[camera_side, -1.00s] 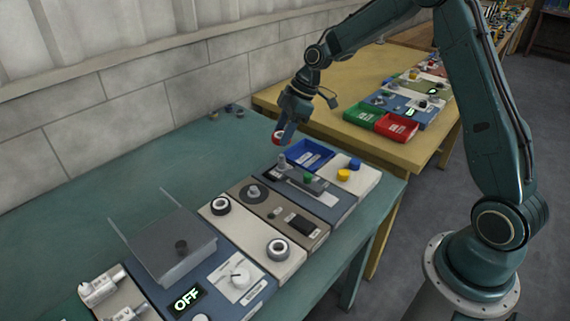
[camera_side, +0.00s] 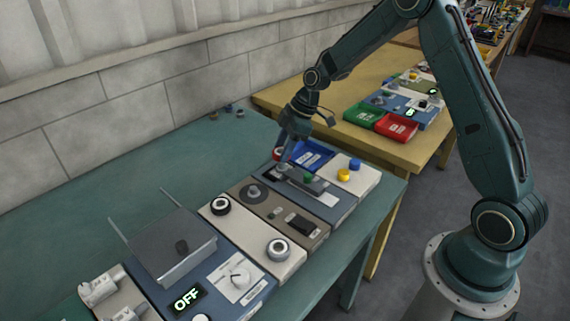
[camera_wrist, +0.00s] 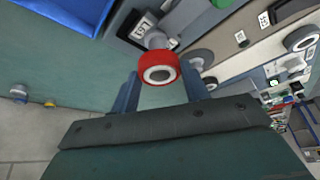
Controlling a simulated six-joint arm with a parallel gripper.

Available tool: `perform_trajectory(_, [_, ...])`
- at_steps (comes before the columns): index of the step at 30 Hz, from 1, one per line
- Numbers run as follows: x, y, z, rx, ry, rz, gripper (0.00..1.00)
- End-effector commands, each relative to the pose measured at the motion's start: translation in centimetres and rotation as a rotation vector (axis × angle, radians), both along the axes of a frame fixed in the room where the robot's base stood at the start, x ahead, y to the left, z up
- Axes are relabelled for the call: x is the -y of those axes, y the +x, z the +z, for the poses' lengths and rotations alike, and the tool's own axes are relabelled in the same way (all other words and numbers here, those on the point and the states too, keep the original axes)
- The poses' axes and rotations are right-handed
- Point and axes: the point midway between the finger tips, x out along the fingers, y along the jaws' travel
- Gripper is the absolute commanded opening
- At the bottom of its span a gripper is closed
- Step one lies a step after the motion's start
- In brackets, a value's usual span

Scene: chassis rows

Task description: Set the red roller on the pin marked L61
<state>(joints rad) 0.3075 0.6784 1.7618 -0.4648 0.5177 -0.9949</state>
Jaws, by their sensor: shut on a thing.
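My gripper (camera_wrist: 160,82) is shut on the red roller (camera_wrist: 158,57), a red ring with a white and grey centre, which sits between the two fingers in the wrist view. In the side view my gripper (camera_side: 283,157) is low over the far-left end of the dark blue-grey panel, and a sliver of the red roller (camera_side: 276,153) shows beside it. A grey pin (camera_wrist: 157,39) stands just beyond the roller, beside a small label (camera_wrist: 143,26) too small to read surely. I cannot tell whether roller and pin touch.
A blue bin (camera_side: 320,152) stands close behind my gripper. The panel also carries a green knob (camera_side: 308,178). A pale panel with yellow (camera_side: 344,175) and blue knobs lies to the right. The teal table (camera_side: 150,165) is clear at the left.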

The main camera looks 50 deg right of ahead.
Motion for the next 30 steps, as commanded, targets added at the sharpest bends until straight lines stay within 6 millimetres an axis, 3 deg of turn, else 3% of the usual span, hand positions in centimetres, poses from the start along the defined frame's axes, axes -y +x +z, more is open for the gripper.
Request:
perform_trajectory(15, [0.0,0.0,-2.7,-0.001,0.001,0.0,0.24])
perform_trajectory(30, [0.0,0.0,-3.2,-0.001,0.001,0.0,0.24])
